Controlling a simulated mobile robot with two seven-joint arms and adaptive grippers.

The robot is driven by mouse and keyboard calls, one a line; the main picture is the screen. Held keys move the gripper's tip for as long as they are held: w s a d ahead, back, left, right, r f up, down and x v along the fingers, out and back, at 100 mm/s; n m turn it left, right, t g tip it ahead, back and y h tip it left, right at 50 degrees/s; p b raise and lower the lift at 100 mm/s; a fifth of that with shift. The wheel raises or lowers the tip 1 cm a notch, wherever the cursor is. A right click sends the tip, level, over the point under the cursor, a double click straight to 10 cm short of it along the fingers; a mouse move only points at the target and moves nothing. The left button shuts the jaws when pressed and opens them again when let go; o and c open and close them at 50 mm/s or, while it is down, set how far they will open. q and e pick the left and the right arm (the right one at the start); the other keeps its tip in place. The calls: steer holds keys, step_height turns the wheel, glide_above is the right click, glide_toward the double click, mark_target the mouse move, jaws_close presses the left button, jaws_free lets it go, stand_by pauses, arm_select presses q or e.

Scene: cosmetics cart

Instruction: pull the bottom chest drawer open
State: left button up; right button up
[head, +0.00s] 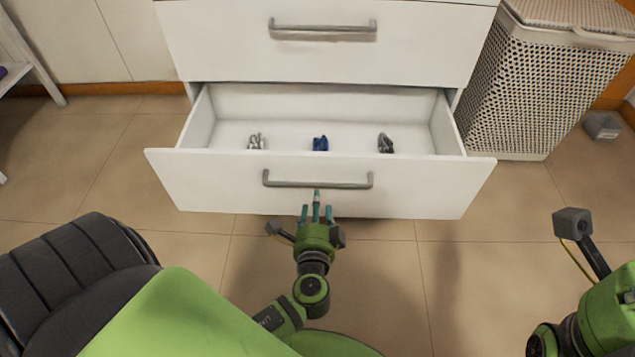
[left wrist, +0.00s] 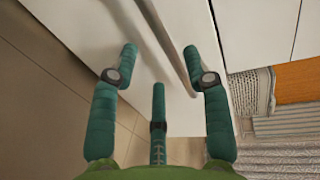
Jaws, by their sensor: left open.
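The bottom chest drawer (head: 425,190) is white and stands pulled out, with its inside showing in the head view. Three small items lie in it: a silvery one (head: 256,142), a blue one (head: 320,143) and a dark grey one (head: 385,143). Its grey bar handle (head: 270,180) runs across the front. My left gripper (head: 316,208) is open just in front of the drawer front, at the handle's middle. In the left wrist view its teal fingers (left wrist: 165,75) are spread, and the handle (left wrist: 165,35) passes beyond them, not between closed fingers. My right gripper's fingers are out of view.
The upper drawer (head: 220,45) is shut above, with its own bar handle (head: 322,30). A white woven basket (head: 520,95) stands right of the chest. A small grey box (head: 602,126) lies on the floor at far right. Tiled floor (head: 390,270) in front is clear.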

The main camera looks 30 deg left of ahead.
arm_select(q)
steer(key=v, duration=0.4)
steer(key=shift+s+d, duration=0.1)
steer(key=shift+s, duration=0.1)
steer(key=shift+r, duration=0.1)
